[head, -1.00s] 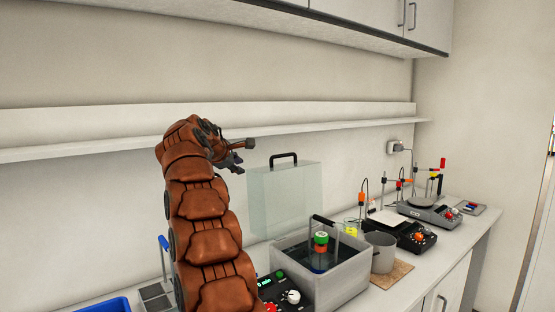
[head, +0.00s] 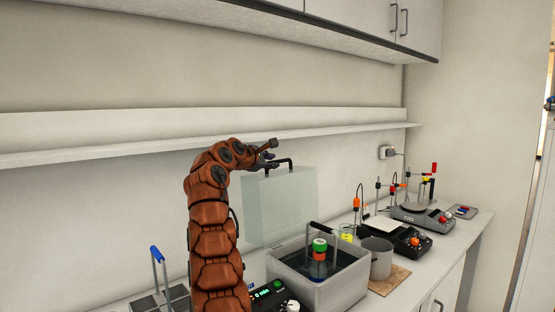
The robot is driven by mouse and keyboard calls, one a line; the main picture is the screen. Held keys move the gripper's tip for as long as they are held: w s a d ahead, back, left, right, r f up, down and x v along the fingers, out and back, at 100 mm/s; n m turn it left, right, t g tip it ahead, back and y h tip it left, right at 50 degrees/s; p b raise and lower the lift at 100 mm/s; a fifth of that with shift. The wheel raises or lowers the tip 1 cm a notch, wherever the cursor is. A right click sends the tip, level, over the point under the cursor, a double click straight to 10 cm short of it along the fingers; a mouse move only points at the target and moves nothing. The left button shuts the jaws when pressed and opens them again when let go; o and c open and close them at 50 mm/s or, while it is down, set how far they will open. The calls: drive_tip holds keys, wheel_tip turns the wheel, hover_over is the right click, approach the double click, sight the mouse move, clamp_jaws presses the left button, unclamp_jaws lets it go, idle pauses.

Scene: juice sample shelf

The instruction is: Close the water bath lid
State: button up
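The water bath (head: 328,293) is a grey box on the bench, with its control panel (head: 266,294) at the front left. Its clear lid (head: 282,208) stands raised upright behind the bath, with a black handle (head: 291,161) on its top edge. A bottle with a green top and an orange band (head: 319,256) stands in the bath. My gripper (head: 270,157) is at the left end of the lid handle, and the two overlap in the picture. I cannot tell whether it touches the handle or how far its fingers are apart.
A grey pot (head: 378,259) stands right of the bath on a brown board (head: 391,281). A hot plate (head: 411,240) and a balance (head: 424,216) stand further right. A wall shelf (head: 340,133) runs behind my arm. A rack with a blue handle (head: 156,254) is at the left.

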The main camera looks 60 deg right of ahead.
drive_tip(key=shift+p+x, duration=1.2)
drive_tip(key=shift+x, duration=0.9)
clamp_jaws()
